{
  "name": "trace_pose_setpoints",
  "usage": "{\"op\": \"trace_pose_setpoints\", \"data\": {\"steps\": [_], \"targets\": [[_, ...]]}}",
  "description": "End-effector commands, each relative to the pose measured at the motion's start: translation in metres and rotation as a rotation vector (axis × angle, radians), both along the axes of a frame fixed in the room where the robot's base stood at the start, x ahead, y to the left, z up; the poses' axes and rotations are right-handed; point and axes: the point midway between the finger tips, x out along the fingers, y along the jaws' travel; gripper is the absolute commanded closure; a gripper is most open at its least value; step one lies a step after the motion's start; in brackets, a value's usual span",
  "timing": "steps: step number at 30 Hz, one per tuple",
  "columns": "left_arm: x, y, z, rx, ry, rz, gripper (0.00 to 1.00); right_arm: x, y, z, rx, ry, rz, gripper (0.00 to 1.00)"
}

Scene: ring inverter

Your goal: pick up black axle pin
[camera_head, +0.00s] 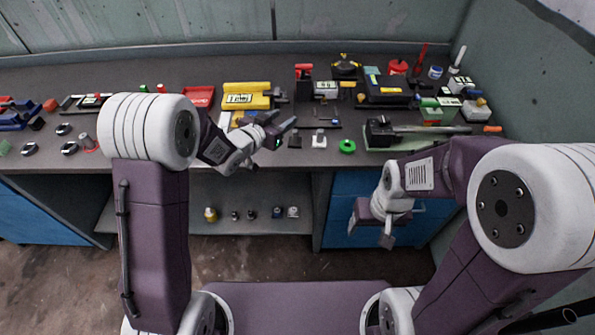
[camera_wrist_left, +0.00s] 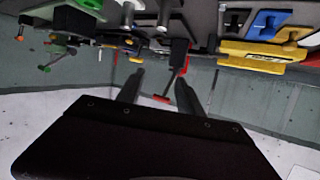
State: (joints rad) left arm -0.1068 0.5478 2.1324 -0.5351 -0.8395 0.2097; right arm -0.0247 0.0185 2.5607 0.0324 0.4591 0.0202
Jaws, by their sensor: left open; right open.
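I cannot pick out the black axle pin for certain; several small dark parts lie on the bench near my left gripper, and the gripper may hide some. My left gripper (camera_head: 284,128) is open and empty over the front middle of the workbench (camera_head: 235,158). Its two fingers stand apart in the left wrist view (camera_wrist_left: 158,92), with nothing visible between them. My right gripper (camera_head: 386,238) is open, hanging in front of the bench, below the top, away from the parts.
A yellow tool (camera_head: 246,88), a red tray (camera_head: 199,96) and dark machines (camera_head: 384,88) stand along the back. A long dark tool (camera_head: 425,131) lies at the right. Silver rings (camera_head: 69,148) lie at the left. A shelf (camera_head: 235,195) below holds small parts.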

Motion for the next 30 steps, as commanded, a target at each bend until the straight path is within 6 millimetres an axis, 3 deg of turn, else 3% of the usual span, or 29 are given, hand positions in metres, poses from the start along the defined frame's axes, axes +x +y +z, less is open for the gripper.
{"op": "trace_pose_setpoints", "data": {"steps": [1, 6, 13, 19, 26, 30], "targets": [[0.0, -0.003, -0.034, 0.005, 0.022, -0.008, 0.57, 0.0, 0.0, -0.02, 0.0, 0.0, 0.0, 0.33], [-0.005, -0.01, -0.081, 0.011, 0.074, -0.021, 0.57, 0.001, 0.0, -0.039, 0.0, -0.001, 0.0, 0.33], [-0.004, -0.013, -0.084, 0.012, 0.078, -0.025, 0.57, 0.001, 0.0, -0.039, 0.0, -0.001, 0.0, 0.33], [0.02, -0.028, -0.095, 0.012, 0.08, -0.025, 0.57, 0.001, 0.0, -0.038, 0.0, -0.001, 0.0, 0.33], [0.031, -0.033, -0.098, 0.012, 0.08, -0.024, 0.57, 0.001, 0.0, -0.037, 0.0, -0.001, 0.0, 0.33], [0.055, -0.043, -0.1, 0.014, 0.079, -0.024, 0.57, 0.001, 0.0, -0.033, 0.0, -0.001, 0.0, 0.33]]}}
